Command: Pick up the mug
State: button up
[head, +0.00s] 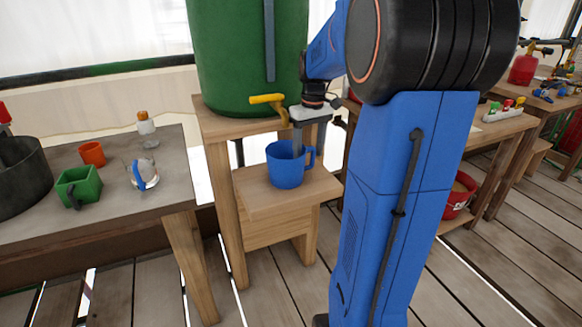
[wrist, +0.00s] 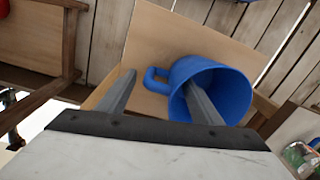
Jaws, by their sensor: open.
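A blue mug (head: 286,168) stands upright on a small wooden stool (head: 262,204), under the yellow tap of a green barrel. In the head view its handle points right. My gripper (head: 299,140) comes down over the mug from above. In the wrist view my gripper (wrist: 160,90) is open. One finger reaches into the mouth of the mug (wrist: 228,88), and the other finger is outside, left of the handle. The mug's wall and handle lie between the fingers. I cannot tell whether either finger touches the mug.
The green barrel (head: 245,60) and its yellow tap (head: 266,99) are close beside my gripper. A table (head: 120,205) at left holds a green container (head: 79,186), an orange cup (head: 92,153) and a glass. A red bucket (head: 459,196) stands at right.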

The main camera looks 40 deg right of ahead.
aim_at(308, 166)
jog(key=shift+a+f, duration=0.1)
jog(key=shift+f, duration=1.9)
jog(key=c, duration=1.3)
jog(key=shift+c, duration=0.2)
jog(key=shift+r, duration=0.3)
jog(key=shift+r, duration=0.4)
jog(key=shift+s+r, duration=0.1)
jog(key=shift+s, duration=0.1)
jog(key=shift+s+a, duration=0.7)
jog(key=shift+s, duration=2.15)
jog(key=shift+s+a, duration=0.65)
jog(key=shift+s, duration=2.2)
jog(key=shift+s+a, duration=0.7)
jog(key=shift+s, duration=2.15)
